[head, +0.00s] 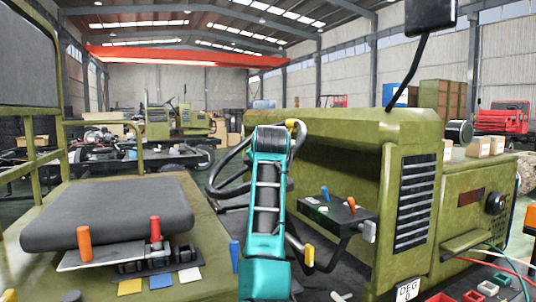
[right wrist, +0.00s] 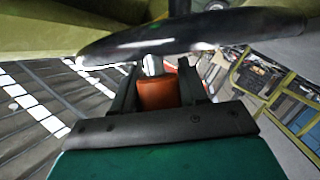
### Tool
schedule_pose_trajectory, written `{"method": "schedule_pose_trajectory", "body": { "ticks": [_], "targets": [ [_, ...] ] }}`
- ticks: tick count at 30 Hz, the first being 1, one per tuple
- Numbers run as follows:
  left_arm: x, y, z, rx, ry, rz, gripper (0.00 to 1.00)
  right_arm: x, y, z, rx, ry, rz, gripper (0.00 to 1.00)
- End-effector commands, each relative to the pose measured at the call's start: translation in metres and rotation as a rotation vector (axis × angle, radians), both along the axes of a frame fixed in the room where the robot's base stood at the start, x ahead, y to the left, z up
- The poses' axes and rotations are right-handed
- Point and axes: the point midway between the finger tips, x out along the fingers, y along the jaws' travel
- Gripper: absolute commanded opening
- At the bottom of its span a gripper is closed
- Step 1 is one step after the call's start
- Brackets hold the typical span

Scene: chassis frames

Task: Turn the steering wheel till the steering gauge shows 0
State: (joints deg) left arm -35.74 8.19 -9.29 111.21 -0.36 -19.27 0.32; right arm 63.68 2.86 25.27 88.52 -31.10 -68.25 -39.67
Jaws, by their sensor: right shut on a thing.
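The dark steering wheel (head: 212,178) shows in the head view as a curved rim left of my teal right arm, which hides much of it. In the right wrist view the dark rim (right wrist: 215,32) crosses the top. My right gripper (right wrist: 158,88) is shut on an orange knob (right wrist: 158,95) just below the rim, with a finger on each side. In the head view this grip is hidden. A white plate (head: 407,290) at the bottom right reads DEG with what looks like 0 below, partly cut by the frame edge. My left gripper is not in view.
A black seat (head: 110,212) is at the left, with an orange lever (head: 84,243) and a red lever (head: 155,230) before it. A dark console (head: 335,212) with small levers stands right of my arm. The green hood (head: 350,130) rises behind.

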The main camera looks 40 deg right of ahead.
Motion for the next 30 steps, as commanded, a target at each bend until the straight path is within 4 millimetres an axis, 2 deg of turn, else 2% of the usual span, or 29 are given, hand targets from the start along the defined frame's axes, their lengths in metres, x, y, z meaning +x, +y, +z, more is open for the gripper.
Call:
{"method": "schedule_pose_trajectory", "body": {
  "ticks": [1,2,7,19,23,30],
  "targets": [
    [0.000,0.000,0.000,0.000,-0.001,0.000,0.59,-0.001,-0.002,0.003,-0.005,-0.007,-0.005,0.00],
    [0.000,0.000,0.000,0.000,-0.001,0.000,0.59,-0.001,-0.002,0.003,-0.005,-0.007,-0.005,0.46],
    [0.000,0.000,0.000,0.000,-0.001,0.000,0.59,-0.001,-0.001,0.002,-0.003,-0.006,-0.004,0.62],
    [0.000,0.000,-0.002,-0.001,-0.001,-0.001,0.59,-0.007,0.005,0.003,-0.003,-0.004,-0.003,0.63],
    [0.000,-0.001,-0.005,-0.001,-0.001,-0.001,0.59,-0.022,0.018,0.007,-0.003,-0.006,-0.002,0.63],
    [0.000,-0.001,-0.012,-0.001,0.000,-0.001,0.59,-0.061,0.051,0.020,-0.002,-0.007,-0.002,0.63]
  ]
}}
